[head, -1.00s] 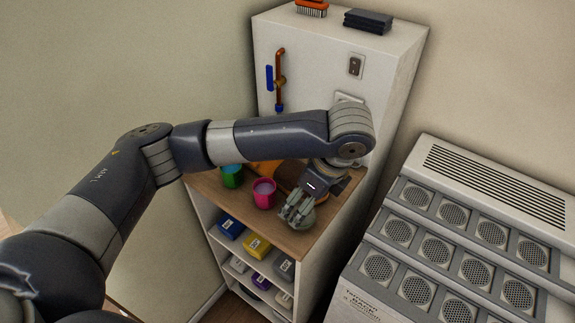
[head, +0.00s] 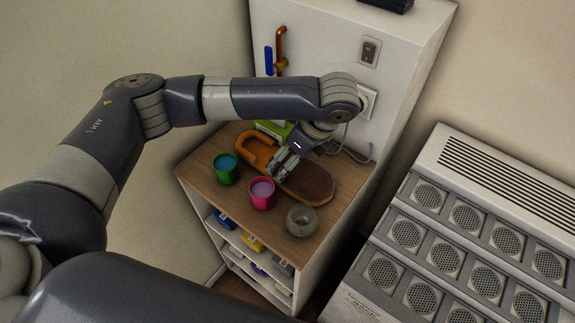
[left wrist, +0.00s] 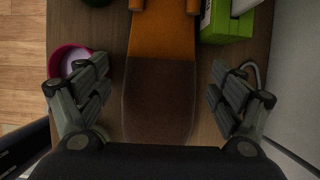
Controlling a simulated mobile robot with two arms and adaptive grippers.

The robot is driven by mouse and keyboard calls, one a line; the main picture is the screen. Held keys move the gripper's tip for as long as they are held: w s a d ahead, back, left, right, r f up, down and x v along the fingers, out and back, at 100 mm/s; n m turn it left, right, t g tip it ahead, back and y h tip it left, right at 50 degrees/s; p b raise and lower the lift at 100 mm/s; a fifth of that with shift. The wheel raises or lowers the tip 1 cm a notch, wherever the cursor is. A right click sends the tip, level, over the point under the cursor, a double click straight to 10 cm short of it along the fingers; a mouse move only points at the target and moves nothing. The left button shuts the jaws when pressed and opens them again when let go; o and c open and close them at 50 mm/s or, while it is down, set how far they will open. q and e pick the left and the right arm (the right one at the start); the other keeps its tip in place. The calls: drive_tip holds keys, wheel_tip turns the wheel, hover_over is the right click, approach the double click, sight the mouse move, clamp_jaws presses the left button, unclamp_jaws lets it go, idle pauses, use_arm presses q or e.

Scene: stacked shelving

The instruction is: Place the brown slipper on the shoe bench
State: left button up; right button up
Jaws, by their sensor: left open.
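The brown slipper (head: 308,182) lies on the wooden top (head: 205,162) of a white shelf unit, its orange open end toward the back left and its dark brown end toward the front right. In the left wrist view the slipper (left wrist: 160,100) runs lengthwise up the middle. My left gripper (head: 285,162) is open above it. In the left wrist view the left gripper (left wrist: 160,92) has one pair of finger parts on each side of the slipper, apart from it. I cannot tell for sure which furniture is the shoe bench. My right gripper is not in view.
A green cup (head: 227,170), a pink cup (head: 262,194) and a grey round bowl-like thing (head: 301,221) stand in front of the slipper. A green box (head: 272,129) and a cable are behind it. A grey vented machine (head: 440,240) stands to the right.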

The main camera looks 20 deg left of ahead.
use_arm(q)
drive_tip(key=shift+p+x, duration=0.6)
drive_tip(key=shift+x, duration=1.75)
drive_tip(key=shift+w, duration=0.1)
drive_tip(key=c, duration=0.9)
drive_tip(key=shift+r, duration=0.15)
